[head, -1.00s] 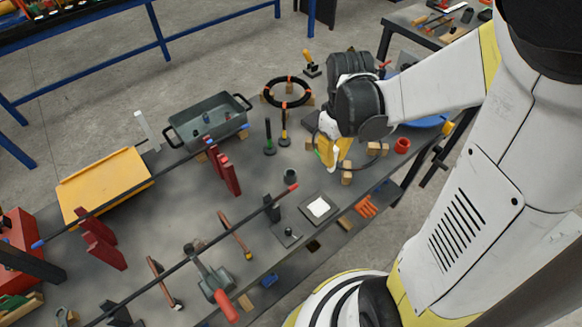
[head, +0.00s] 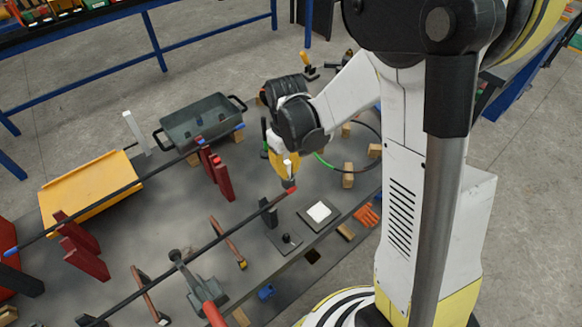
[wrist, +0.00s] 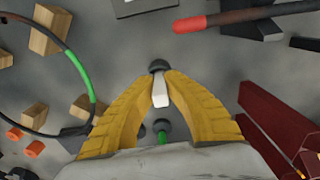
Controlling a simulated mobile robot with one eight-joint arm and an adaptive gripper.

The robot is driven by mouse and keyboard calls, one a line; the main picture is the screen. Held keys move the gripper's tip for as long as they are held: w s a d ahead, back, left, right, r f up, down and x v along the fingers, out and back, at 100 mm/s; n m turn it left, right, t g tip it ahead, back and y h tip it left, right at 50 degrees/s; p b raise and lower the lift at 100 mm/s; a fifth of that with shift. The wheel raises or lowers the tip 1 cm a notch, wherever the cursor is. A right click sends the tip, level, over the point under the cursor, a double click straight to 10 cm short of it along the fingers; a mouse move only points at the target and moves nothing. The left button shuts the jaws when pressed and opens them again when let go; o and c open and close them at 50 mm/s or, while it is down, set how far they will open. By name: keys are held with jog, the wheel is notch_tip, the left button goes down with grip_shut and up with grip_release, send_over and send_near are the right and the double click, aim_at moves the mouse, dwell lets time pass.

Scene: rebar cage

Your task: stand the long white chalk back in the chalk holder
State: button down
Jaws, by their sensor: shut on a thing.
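My gripper (head: 287,177) points down over the table, its yellow fingers shut on the white chalk (wrist: 160,92). In the wrist view the chalk shows as a short, foreshortened white piece between the fingers (wrist: 160,78). In the head view a bit of the chalk (head: 288,163) shows between the fingers. The chalk holder, a small dark grey cup (wrist: 158,66), is at the fingertips; in the head view its dark body (head: 289,184) shows just below them. The chalk's lower end is close to the cup; I cannot tell whether it is inside.
A long dark bar with a red tip (head: 235,232) runs in front of the gripper. A black hose with a green band (wrist: 83,72) loops beside it, near wooden blocks (wrist: 50,28). Dark red uprights (head: 217,174) stand to the left. A dark-based green post (wrist: 162,137) is close by.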

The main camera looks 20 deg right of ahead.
jog(key=shift+f, duration=0.15)
jog(key=c, duration=1.6)
grip_release()
jog(key=shift+o, duration=0.2)
jog(key=r+p, duration=0.1)
jog(key=r, duration=0.2)
jog(key=r+p, duration=0.2)
jog(key=r, duration=0.2)
jog(key=r+p, duration=0.2)
jog(key=r, duration=0.1)
jog(key=shift+s+d+r, duration=0.1)
jog(key=shift+s+r, duration=0.1)
jog(key=shift+s, duration=0.1)
jog(key=s+r+m+t, duration=0.3)
jog(key=s+r+t, duration=0.4)
jog(key=s+r, duration=0.5)
jog(key=shift+r+m, duration=0.3)
